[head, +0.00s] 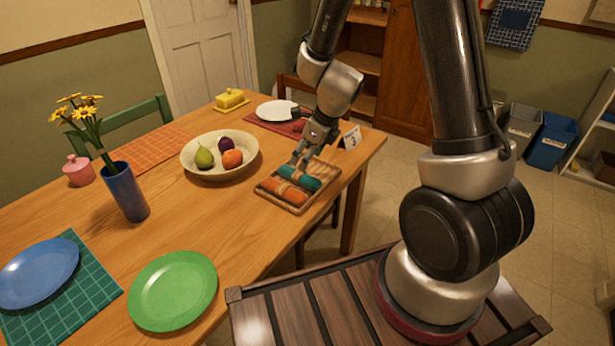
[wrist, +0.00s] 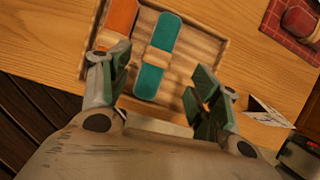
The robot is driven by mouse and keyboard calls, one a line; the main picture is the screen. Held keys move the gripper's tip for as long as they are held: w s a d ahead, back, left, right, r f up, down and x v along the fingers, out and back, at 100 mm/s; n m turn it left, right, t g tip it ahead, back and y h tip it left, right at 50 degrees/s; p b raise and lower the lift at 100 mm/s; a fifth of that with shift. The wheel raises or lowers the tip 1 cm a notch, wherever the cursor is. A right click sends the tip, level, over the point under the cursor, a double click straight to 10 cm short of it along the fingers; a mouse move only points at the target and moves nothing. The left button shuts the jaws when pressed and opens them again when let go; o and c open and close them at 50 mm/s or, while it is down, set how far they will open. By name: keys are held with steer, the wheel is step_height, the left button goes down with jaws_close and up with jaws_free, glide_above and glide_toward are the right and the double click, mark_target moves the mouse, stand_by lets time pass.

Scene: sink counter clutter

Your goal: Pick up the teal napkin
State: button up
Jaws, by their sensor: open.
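The teal napkin (head: 300,177) is rolled, with a light band around its middle. It lies in a wooden tray (head: 271,197) beside a rolled orange napkin (head: 285,192). In the wrist view the teal napkin (wrist: 157,57) lies ahead of and between the open fingers of my gripper (wrist: 163,98). The orange napkin (wrist: 120,18) is at the left finger, which partly hides it. In the head view my gripper (head: 303,155) is above the tray's far side, near the teal napkin. The gripper holds nothing. I cannot tell its exact height above the napkin.
A fruit bowl (head: 190,165) stands left of the tray. A small numbered card (head: 351,138) stands behind it, near a white plate (head: 274,110) on a red mat. A blue vase (head: 125,192) and green plate (head: 172,290) are farther left. Bare tabletop surrounds the tray's left side.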

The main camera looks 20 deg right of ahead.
mark_target(299, 174)
steer(key=shift+w+d+m, duration=0.1)
steer(key=shift+d+m, duration=0.05)
steer(key=shift+m, duration=0.15)
steer(key=shift+f, duration=0.3)
steer(key=x, duration=0.7)
steer(key=shift+s+f, duration=0.2)
steer(key=shift+s, duration=0.05)
steer(key=c, duration=1.1)
